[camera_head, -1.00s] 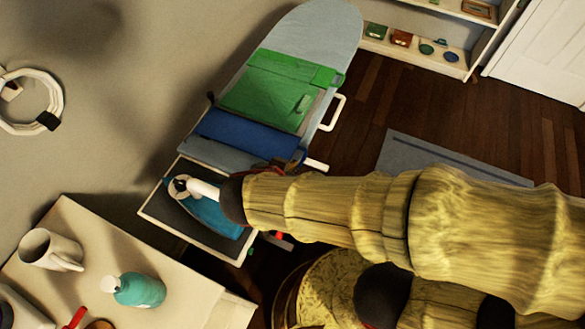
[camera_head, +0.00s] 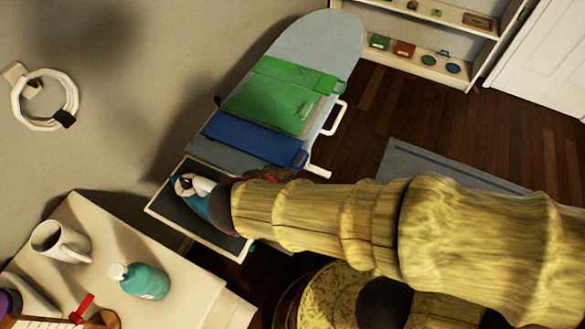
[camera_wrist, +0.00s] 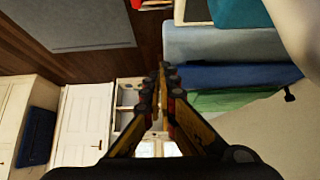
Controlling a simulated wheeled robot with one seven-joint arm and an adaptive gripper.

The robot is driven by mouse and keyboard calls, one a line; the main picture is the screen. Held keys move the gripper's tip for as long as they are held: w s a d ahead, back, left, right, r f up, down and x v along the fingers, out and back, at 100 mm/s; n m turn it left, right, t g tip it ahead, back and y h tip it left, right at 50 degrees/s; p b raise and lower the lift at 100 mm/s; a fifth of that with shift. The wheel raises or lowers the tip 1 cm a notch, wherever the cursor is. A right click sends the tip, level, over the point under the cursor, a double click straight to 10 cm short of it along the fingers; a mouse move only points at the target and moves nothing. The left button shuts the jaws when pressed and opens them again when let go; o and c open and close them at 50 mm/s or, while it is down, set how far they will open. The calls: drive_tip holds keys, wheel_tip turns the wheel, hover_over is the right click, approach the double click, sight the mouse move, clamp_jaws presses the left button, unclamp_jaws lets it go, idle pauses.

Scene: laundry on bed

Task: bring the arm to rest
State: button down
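A teal and white iron (camera_head: 188,187) rests on the dark tray (camera_head: 180,225) at the near end of the ironing board (camera_head: 310,45); my arm hides part of it. In the wrist view the teal surface (camera_wrist: 245,12) shows at the top right. In the head view my gripper is mostly hidden behind my arm's dark wrist. In the wrist view my gripper (camera_wrist: 163,72) has its fingertips together, with nothing seen between them. It appears apart from the iron and board.
Green cloth (camera_head: 275,98) and blue cloth (camera_head: 250,137) lie folded on the board. A table at the lower left holds a white mug (camera_head: 60,241) and a teal bottle (camera_head: 145,281). A shelf (camera_head: 405,60) and door stand behind. Open floor shows beyond the board.

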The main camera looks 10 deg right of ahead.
drive_tip(key=s+a+f, duration=0.3)
drive_tip(key=s, duration=0.1)
drive_tip(key=shift+s+a+p, duration=0.2)
drive_tip(key=shift+s+p, duration=0.15)
drive_tip(key=shift+p, duration=0.1)
drive_tip(key=s+n, duration=0.1)
drive_tip(key=n, duration=0.2)
drive_tip(key=s+n+g, duration=0.1)
drive_tip(key=s+n, duration=0.1)
drive_tip(key=n, duration=0.1)
drive_tip(key=s+f+n+g, duration=0.1)
drive_tip(key=n, duration=0.2)
drive_tip(key=shift+s+d+n+y, duration=0.1)
drive_tip(key=shift+s+n+y, duration=0.1)
drive_tip(key=shift+n+y, duration=0.2)
drive_tip(key=w+d+r+m+y+p, duration=0.1)
drive_tip(key=d+r+y+p, duration=0.1)
drive_tip(key=d+r, duration=0.6)
drive_tip(key=w+d+r+m+t+y+p, duration=0.1)
drive_tip(key=w+d+r+y+p, duration=0.1)
drive_tip(key=d+r, duration=0.6)
wheel_tip(320, 180, up, 7)
drive_tip(key=shift+d+f+m+p, duration=0.1)
drive_tip(key=shift+d+m+p, duration=0.05)
drive_tip(key=shift+m+p, duration=0.2)
